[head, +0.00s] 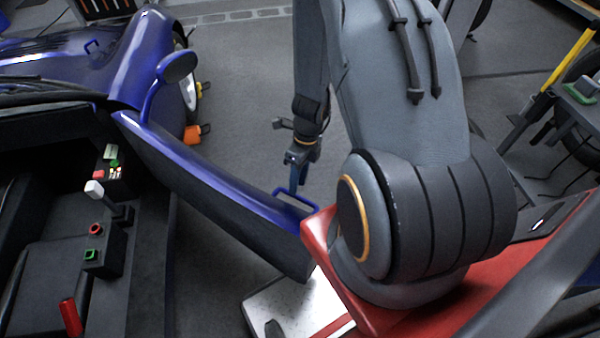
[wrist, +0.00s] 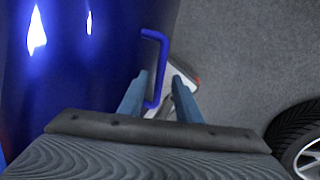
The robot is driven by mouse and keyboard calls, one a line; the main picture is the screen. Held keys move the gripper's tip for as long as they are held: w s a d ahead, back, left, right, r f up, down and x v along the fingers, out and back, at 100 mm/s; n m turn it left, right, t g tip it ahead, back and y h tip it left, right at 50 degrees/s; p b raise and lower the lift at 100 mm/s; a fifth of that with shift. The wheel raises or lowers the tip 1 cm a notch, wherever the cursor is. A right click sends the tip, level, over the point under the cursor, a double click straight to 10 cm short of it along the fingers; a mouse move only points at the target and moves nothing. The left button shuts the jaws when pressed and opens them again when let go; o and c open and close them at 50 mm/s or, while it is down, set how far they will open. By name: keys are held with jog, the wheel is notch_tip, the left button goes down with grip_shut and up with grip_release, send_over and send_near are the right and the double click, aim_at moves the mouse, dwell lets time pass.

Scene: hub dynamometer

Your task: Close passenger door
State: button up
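The passenger door (head: 215,190) of the blue car stands open, swung out from the body, with its dark inner side facing the cabin. Its blue outer skin fills the left of the wrist view (wrist: 65,60). A blue bar handle (head: 296,199) sticks out near the door's free end; it also shows in the wrist view (wrist: 163,65). My gripper (head: 298,180) is at the handle on the outer side. In the wrist view its two fingers (wrist: 160,82) are apart, with the handle bar between them and a gap visible on the right. Firm contact cannot be seen.
The cabin (head: 60,250) holds a control box with buttons and a lever. A round mirror (head: 178,67) stands near the door's hinge end. Orange wheel chocks (head: 193,134) lie by the front wheel. A wheel (wrist: 300,140) is at the lower right. Grey floor is clear beyond the door.

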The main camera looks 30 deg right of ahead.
jog(key=shift+v, duration=2.15)
jog(key=shift+s, duration=0.1)
jog(key=shift+c, duration=0.3)
jog(key=shift+r, duration=0.1)
jog(key=c, duration=0.4)
jog(key=shift+r+n, duration=0.2)
jog(key=shift+n, duration=0.1)
jog(key=c, duration=0.3)
jog(key=shift+r+n, duration=0.4)
jog(key=shift+n, duration=0.1)
grip_shut()
notch_tip(320, 180, up, 9)
jog(key=n+p, duration=0.2)
jog(key=n, duration=1.4)
jog(key=s+a+f, duration=0.3)
jog(key=a+f, duration=0.3)
jog(key=f, duration=0.4)
jog(key=shift+s+a+p, duration=0.15)
jog(key=shift+s+p, duration=0.1)
jog(key=shift+p, duration=0.05)
